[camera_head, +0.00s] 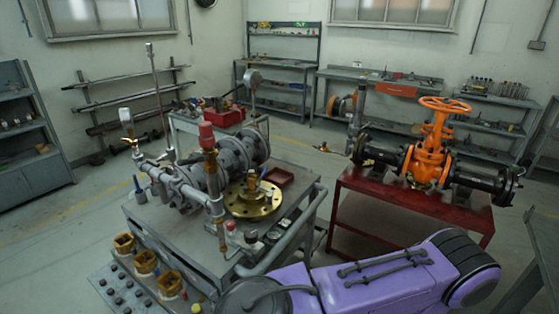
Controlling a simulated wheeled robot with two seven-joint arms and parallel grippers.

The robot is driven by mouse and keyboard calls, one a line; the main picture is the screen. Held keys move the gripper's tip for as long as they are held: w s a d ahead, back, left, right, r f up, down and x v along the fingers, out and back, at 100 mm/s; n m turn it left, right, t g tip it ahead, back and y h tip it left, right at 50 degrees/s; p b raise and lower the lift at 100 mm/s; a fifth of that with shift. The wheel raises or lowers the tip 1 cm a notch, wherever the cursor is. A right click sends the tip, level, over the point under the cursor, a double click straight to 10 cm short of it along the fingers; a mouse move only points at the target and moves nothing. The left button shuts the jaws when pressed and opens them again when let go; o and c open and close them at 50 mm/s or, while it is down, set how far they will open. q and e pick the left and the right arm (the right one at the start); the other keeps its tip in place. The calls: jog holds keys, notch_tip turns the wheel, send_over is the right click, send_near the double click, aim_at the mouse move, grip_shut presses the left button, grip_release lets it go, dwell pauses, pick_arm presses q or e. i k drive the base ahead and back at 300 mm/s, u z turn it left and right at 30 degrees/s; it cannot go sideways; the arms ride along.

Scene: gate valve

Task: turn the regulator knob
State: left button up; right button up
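A red knob-like cap (206,131) tops an upright brass-coloured body on the pipework of the grey bench (160,228), left of centre. It looks like the regulator knob, but the view is too small to be sure. A pipe (186,192) runs past its foot, and a round gauge-like head (125,116) stands to its left. Neither gripper shows in the head view, so nothing is seen touching the cap.
A brass flange (253,199) lies right of the red cap, beside a dark red tray (279,178). Several square brass pieces (144,262) line the bench's front. An orange gate valve (428,150) stands on a red table (402,196) at right. Floor shows between bench and table.

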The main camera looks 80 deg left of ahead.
aim_at(250, 236)
jog(key=u, duration=0.05)
jog(key=i, duration=0.65)
jog(key=u, duration=2.75)
